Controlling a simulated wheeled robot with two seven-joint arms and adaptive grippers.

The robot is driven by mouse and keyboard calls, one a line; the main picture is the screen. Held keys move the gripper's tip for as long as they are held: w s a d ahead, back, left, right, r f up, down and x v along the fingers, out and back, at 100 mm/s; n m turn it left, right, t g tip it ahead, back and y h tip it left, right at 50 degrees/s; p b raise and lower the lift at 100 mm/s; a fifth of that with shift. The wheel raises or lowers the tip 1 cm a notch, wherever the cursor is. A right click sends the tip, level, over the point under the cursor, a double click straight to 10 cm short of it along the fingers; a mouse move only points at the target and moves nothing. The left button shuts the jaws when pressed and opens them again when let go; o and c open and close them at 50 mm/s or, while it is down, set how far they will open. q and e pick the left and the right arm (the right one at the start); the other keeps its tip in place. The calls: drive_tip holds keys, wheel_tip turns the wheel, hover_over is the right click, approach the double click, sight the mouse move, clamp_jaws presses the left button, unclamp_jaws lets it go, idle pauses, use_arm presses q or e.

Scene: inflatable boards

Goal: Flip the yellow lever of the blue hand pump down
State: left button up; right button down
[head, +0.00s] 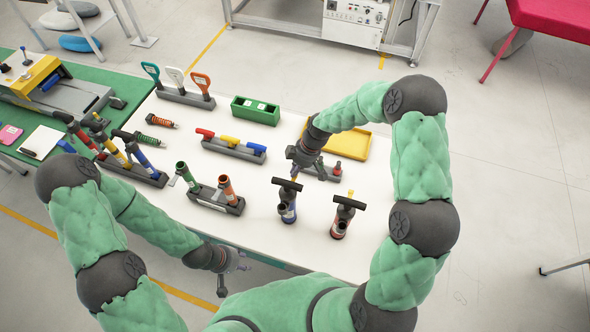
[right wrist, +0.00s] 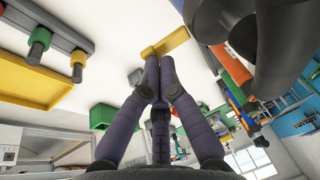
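The blue hand pump (head: 288,209) stands upright near the table's front edge, with a black T-handle on top. Its yellow lever (head: 296,178) shows as a small piece behind the handle. In the right wrist view the yellow lever (right wrist: 168,42) lies just beyond my right fingertips (right wrist: 159,62); I cannot tell whether they touch. My right gripper (head: 299,162) reaches down behind the pump, its fingers together with nothing visible between them. The pump's dark body fills part of that view's upper right. My left gripper (head: 236,262) hangs off the table's front edge, away from the pump; its opening is unclear.
A red-orange pump (head: 342,218) stands close to the right. A rack with green and orange tubes (head: 216,199) is on the left. A green box (head: 255,111) stands further back.

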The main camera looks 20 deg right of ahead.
drive_tip(key=shift+w+d+f+g, duration=0.1)
drive_tip(key=shift+w+f+g, duration=0.05)
drive_tip(key=shift+g, duration=0.15)
drive_tip(key=shift+w+d+f+g+y+b, duration=0.1)
drive_tip(key=shift+w+f+g+y+b, duration=0.05)
drive_tip(key=shift+f+g+y+b, duration=0.4)
drive_tip(key=g+y+b, duration=0.1)
drive_tip(key=b, duration=0.1)
drive_tip(key=f+m+g+y+b, duration=0.1)
drive_tip(key=g+b, duration=0.1)
drive_tip(key=shift+w+d+g+y+b, duration=0.15)
drive_tip(key=shift+w+g+y+b, duration=0.1)
drive_tip(key=shift+y+b, duration=0.1)
drive_tip(key=shift+s, duration=0.1)
drive_tip(key=shift+r, duration=0.15)
drive_tip(key=shift+r, duration=0.6)
